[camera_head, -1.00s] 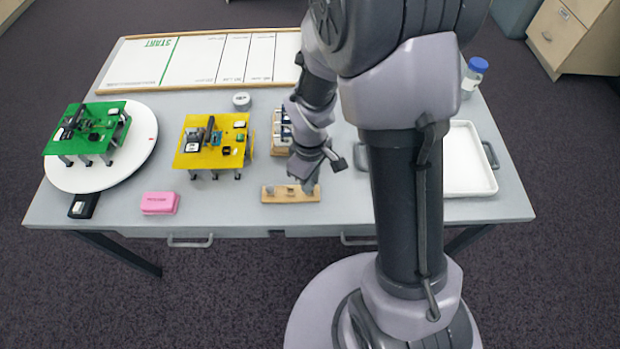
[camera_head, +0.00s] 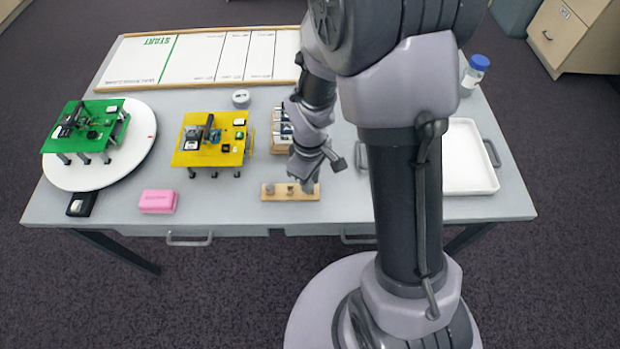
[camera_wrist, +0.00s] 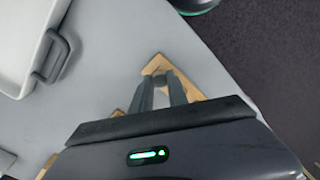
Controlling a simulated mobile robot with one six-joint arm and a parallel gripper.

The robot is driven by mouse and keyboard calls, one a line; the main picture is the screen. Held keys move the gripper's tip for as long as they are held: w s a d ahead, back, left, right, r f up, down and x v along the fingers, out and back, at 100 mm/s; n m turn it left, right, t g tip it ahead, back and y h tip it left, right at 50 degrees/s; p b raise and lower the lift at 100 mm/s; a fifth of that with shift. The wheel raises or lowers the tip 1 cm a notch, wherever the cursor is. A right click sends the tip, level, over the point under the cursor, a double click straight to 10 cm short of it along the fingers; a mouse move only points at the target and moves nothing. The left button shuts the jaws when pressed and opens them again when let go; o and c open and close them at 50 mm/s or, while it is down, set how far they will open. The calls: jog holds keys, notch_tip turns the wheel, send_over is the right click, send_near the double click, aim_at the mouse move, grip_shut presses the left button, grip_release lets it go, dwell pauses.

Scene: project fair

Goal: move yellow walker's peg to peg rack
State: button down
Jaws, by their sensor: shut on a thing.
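The yellow walker (camera_head: 228,157) stands on its legs on the table, left of centre, with small parts on its deck. The peg rack (camera_head: 279,197) is a light wooden strip near the front edge; it also shows in the wrist view (camera_wrist: 187,86). A grey peg (camera_head: 270,188) stands at its left end, and a small darker peg or hole shows mid-strip. My gripper (camera_head: 307,187) is low over the rack's right part. In the wrist view my gripper (camera_wrist: 161,78) is shut on a small grey peg, mostly hidden between the fingertips. Whether it is seated in the rack is unclear.
A green walker (camera_head: 92,140) stands on a white round turntable (camera_head: 140,160) at left. A pink block (camera_head: 158,201) lies front left. A wooden holder (camera_head: 281,150) stands behind my gripper. A white tray (camera_head: 468,165) is at right. A lidded jar (camera_head: 473,75) stands back right.

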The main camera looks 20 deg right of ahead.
jog(key=shift+f, duration=0.3)
dwell(0.6)
jog(key=c, duration=1.2)
grip_release()
jog(key=shift+r+p, duration=3.05)
jog(key=shift+r, duration=0.75)
